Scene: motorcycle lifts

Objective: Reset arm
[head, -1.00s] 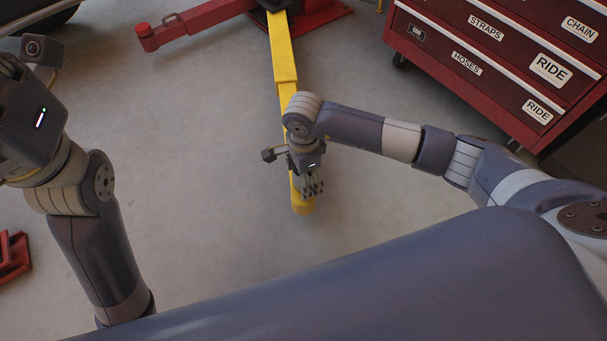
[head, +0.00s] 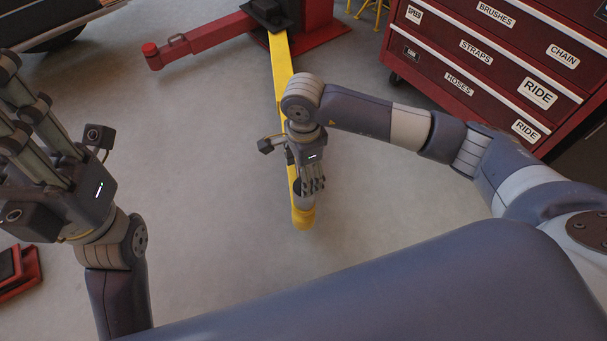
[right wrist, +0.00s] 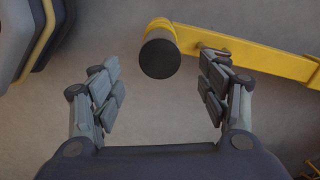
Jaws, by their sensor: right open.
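A yellow lift arm (head: 282,65) runs from a red lift base toward me, ending in a rounded tip (head: 303,218). In the right wrist view the yellow arm (right wrist: 250,52) comes in from the right and ends in a round dark pad (right wrist: 160,57). My right gripper (head: 313,187) is over the near end of the arm, fingers down. In its wrist view the gripper (right wrist: 158,68) is open, with the pad between its spread fingers; contact is not visible. My left gripper (head: 22,100) is raised at the left edge, away from the lift; its fingertips are partly cut off.
A second, red lift arm (head: 200,40) reaches left from the red base (head: 325,35). A red drawer cabinet (head: 490,65) stands at the right. A red piece (head: 20,275) lies at the lower left. The grey floor (head: 190,130) between is clear.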

